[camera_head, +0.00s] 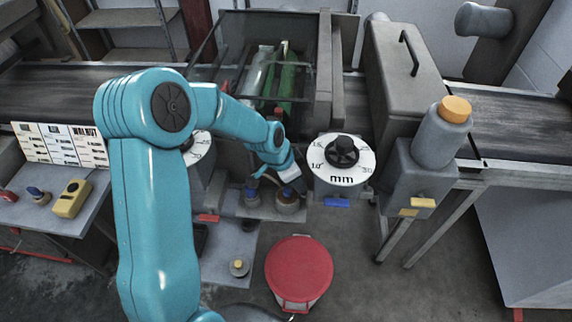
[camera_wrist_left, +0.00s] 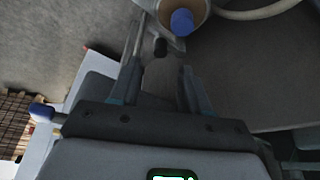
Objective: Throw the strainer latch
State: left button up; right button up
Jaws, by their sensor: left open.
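My left gripper (camera_head: 292,182) reaches down in the middle of the head view, over two small round fittings on a grey bench. One fitting (camera_head: 252,196) has a blue top, and the tan one (camera_head: 287,202) is right below my gripper. In the left wrist view the gripper (camera_wrist_left: 160,75) is open. A grey-brown piece with a black tip (camera_wrist_left: 160,47) shows between or just beyond its fingers; contact cannot be told. A blue knob (camera_wrist_left: 183,22) on a tan cup shows ahead. I cannot tell which part is the strainer latch. My right gripper is not in view.
A grey bottle with an orange cap (camera_head: 440,135) stands further right by the conveyor (camera_head: 510,125). A glass-walled tank (camera_head: 232,70) is behind.

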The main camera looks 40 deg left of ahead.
pick_arm(q)
jog(key=b+v, duration=0.1)
jog(key=v, duration=0.9)
jog(key=shift+r, duration=0.35)
